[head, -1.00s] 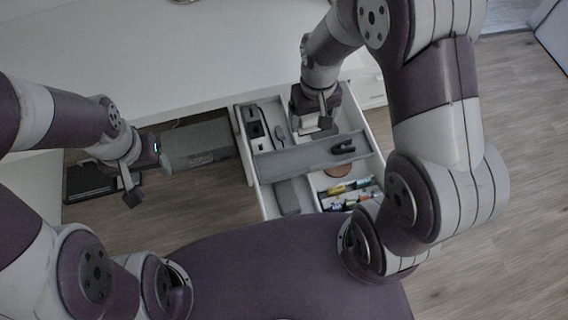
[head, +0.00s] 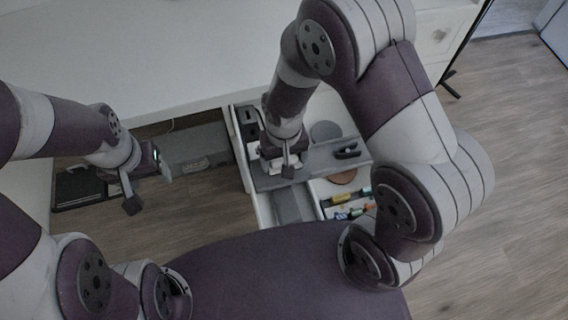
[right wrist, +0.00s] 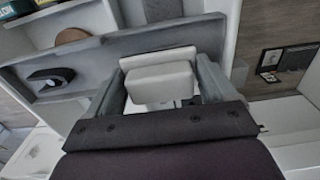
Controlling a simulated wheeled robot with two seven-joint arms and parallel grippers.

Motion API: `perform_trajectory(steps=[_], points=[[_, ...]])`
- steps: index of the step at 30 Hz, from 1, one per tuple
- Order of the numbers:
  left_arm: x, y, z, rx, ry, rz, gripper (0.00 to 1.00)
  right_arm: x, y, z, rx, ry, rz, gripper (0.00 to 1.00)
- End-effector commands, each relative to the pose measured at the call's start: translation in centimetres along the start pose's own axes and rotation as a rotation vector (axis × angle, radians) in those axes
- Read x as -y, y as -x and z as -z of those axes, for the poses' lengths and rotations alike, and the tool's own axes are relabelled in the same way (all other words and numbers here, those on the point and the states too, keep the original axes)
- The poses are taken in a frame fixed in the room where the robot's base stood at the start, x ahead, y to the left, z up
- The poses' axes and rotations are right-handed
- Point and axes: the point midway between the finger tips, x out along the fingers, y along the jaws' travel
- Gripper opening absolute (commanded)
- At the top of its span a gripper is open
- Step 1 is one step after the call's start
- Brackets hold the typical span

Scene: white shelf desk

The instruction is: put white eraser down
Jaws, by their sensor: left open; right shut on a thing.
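The white eraser (right wrist: 162,82) sits between the two fingers of my right gripper (right wrist: 162,88) in the right wrist view. The gripper is shut on it. In the head view my right gripper (head: 284,164) is over the left part of the open drawer, at the grey divider board (head: 318,158). Only slivers of the eraser show there beside the fingers. Whether it touches the board or drawer is unclear. My left gripper (head: 147,182) is open and empty, left of the drawer and above the floor side.
A black hole-punch-like item (head: 347,151) lies on the board's right part. A brown disc (head: 343,177), coloured items (head: 350,197) and a grey box (head: 292,206) lie in the near compartments. A grey round item (head: 325,131) is behind the board. The white desk top (head: 150,50) is clear.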

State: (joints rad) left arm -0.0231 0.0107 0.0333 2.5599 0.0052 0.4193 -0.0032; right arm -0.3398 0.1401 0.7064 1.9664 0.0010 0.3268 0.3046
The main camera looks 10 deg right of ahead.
Motion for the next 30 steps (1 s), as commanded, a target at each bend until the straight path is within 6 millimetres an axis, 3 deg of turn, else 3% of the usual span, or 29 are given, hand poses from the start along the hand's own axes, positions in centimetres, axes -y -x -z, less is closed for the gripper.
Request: perform_trajectory(steps=[4,15,16,17,25,30], points=[[0.0,-1.3,-0.2,0.000,0.000,0.000,0.59,-0.1,-3.1,-0.1,0.002,0.000,-0.001,0.48],[0.0,-1.2,-0.1,0.000,0.000,0.000,0.59,-0.1,-3.5,-0.1,0.001,0.000,0.000,0.48],[0.0,-1.2,-0.1,0.000,0.000,0.000,0.59,-0.1,-3.4,-0.1,0.001,0.000,0.000,0.91],[0.0,-1.2,-0.1,0.000,0.000,0.000,0.59,-0.1,-3.4,-0.1,0.001,0.000,0.000,1.00],[0.0,-0.9,-0.1,0.000,0.000,0.000,0.59,-0.1,-2.9,-0.1,-0.001,0.000,0.000,1.00],[0.0,0.6,0.1,0.000,0.000,0.000,0.59,0.0,1.0,0.1,-0.005,0.000,0.001,1.00]])
